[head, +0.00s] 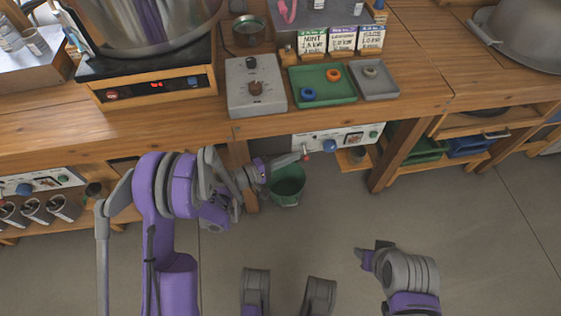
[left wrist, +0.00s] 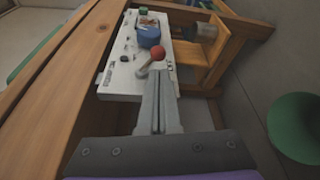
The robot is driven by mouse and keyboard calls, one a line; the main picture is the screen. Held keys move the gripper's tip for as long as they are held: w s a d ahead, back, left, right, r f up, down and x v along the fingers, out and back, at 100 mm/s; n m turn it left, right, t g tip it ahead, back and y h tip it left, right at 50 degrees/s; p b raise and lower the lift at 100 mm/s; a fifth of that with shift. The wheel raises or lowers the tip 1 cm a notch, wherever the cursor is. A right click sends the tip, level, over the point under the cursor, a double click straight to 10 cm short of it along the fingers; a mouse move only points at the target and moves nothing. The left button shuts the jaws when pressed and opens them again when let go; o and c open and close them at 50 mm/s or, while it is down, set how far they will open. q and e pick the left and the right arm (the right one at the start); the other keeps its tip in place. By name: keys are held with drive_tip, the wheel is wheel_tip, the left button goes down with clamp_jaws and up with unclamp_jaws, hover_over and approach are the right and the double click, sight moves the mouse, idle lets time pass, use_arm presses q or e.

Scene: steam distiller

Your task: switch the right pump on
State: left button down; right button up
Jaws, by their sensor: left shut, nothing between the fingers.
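The right pump's white panel (head: 338,137) is mounted under the table's front edge. It has a lever with a red ball tip (head: 330,146), a blue knob and a green part. In the left wrist view the red ball (left wrist: 158,54) sits on a short metal stem, tilted from its base on the panel (left wrist: 120,78). My left gripper (head: 300,158) is shut and empty, with its fingertips just short of the lever. The wrist view (left wrist: 158,74) does not show clearly whether they touch it. My right gripper (head: 362,256) is low at the right, away from the panel.
A green bucket (head: 287,184) stands below my left gripper. The wooden table (head: 200,118) overhangs the panel and a table leg (head: 385,168) stands to its right. Another white panel (head: 45,182) with red and blue knobs is at far left. The floor in front is clear.

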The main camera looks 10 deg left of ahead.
use_arm(q)
drive_tip(key=shift+w+d, duration=0.25)
drive_tip(key=shift+d, duration=0.05)
drive_tip(key=shift+s+r+n+g+y, duration=0.15)
drive_tip(key=shift+r+n+g+y, duration=0.1)
drive_tip(key=shift+n, duration=0.45)
drive_tip(key=shift+s+r+n+g+y, duration=0.15)
drive_tip(key=shift+n+g, duration=0.1)
drive_tip(key=shift+n, duration=0.45)
drive_tip(key=shift+d+r+n+g+p, duration=0.1)
drive_tip(key=shift+n+g+p, duration=0.2)
drive_tip(key=shift+n, duration=0.3)
drive_tip(key=shift+s+r+n, duration=0.1)
drive_tip(key=shift+r+n, duration=0.05)
drive_tip(key=shift+n, duration=0.15)
drive_tip(key=shift+r+n+g, duration=0.35)
drive_tip(key=shift+n+g, duration=0.3)
drive_tip(key=shift+n, duration=0.35)
drive_tip(key=shift+r+n+g, duration=0.35)
drive_tip(key=shift+n+g, duration=0.3)
drive_tip(key=shift+n, duration=0.35)
drive_tip(key=shift+r, duration=0.2)
idle(0.8)
drive_tip(key=shift+r+p, duration=0.7)
drive_tip(key=shift+r, duration=0.1)
drive_tip(key=shift+s, duration=0.1)
